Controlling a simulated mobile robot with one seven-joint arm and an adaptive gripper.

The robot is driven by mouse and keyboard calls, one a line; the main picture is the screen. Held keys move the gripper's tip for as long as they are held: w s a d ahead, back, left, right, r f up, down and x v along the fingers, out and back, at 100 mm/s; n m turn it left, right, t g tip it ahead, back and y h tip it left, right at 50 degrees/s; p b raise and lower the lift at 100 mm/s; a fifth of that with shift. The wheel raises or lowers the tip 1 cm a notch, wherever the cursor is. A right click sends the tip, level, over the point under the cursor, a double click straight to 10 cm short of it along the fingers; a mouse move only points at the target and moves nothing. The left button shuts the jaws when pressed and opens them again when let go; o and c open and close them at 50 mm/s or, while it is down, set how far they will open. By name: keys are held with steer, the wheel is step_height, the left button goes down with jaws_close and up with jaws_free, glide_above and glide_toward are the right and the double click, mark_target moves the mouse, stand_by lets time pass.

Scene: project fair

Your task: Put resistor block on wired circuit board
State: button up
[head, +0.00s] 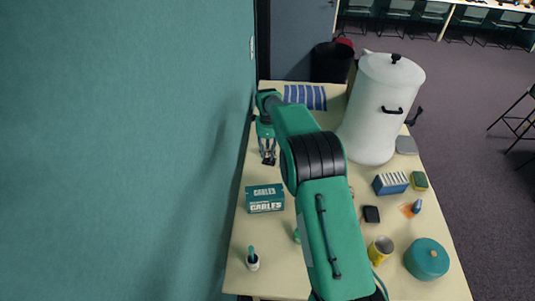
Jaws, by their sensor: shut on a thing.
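My gripper (268,160) points down near the wall side of the table, beyond the green and white cables box. It is shut on a small dark thing at its fingertips, too small here to name for sure as the resistor block. I cannot pick out the wired circuit board with certainty. My arm covers the middle of the table and may hide it.
The table (276,233) carries a cables box (265,198), a large white urn (371,130), a striped cloth (306,97), a blue rack (391,183), a yellow can (380,250) and a teal round pot (427,259). The teal wall runs close along the left edge.

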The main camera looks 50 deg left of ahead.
mark_target(268, 152)
steer(key=shift+f, duration=0.85)
steer(key=shift+f+b, duration=0.35)
steer(key=shift+f, duration=0.25)
steer(key=o, duration=1.1)
steer(key=shift+o, duration=0.2)
steer(key=shift+r, duration=0.1)
steer(key=shift+r+p, duration=0.45)
steer(key=shift+r, duration=0.4)
step_height(268, 152, up, 11)
steer(key=shift+r+b, duration=0.15)
steer(key=shift+b, duration=0.15)
